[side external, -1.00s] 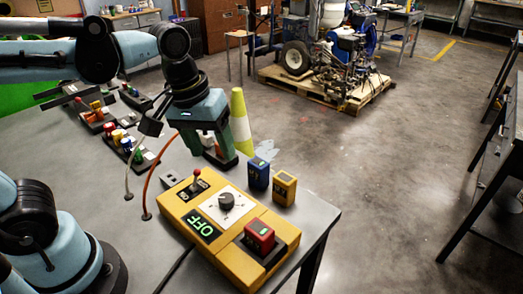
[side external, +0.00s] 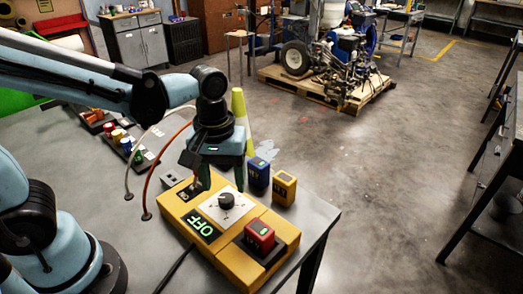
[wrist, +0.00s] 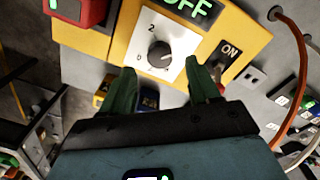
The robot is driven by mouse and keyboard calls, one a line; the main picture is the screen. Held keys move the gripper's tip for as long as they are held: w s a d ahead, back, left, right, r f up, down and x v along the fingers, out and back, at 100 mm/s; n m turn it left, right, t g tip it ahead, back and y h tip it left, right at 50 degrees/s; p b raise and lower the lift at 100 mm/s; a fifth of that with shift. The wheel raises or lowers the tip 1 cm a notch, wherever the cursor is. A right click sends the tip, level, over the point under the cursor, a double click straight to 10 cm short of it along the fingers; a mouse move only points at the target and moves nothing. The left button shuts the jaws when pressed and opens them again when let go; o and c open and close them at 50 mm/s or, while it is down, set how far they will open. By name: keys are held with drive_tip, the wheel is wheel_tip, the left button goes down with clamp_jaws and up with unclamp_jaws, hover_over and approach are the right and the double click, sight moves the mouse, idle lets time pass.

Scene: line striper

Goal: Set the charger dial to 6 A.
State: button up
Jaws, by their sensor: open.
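The yellow charger (side external: 215,262) lies on the table; its display (side external: 203,226) reads OFF. Its black dial (side external: 226,200) sits on a white plate and also shows in the wrist view (wrist: 159,55), where 0 and 2 are legible. I cannot read its exact setting. The toggle switch (wrist: 218,68), by an ON label, is partly hidden by a finger. My gripper (side external: 222,184) is open and points down just behind the dial. In the wrist view its fingertips (wrist: 160,78) are on either side of and short of the knob, with nothing between them.
A red battery (side external: 260,235) sits in the charger's bay. A blue battery (side external: 257,173) and a yellow battery (side external: 284,188) stand behind the charger. Orange and white cables (side external: 152,180) arch at the left.

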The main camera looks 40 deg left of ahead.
sight(226, 197)
drive_tip(key=shift+f, duration=1.95)
drive_tip(key=c, duration=1)
drive_tip(key=shift+c, duration=0.2)
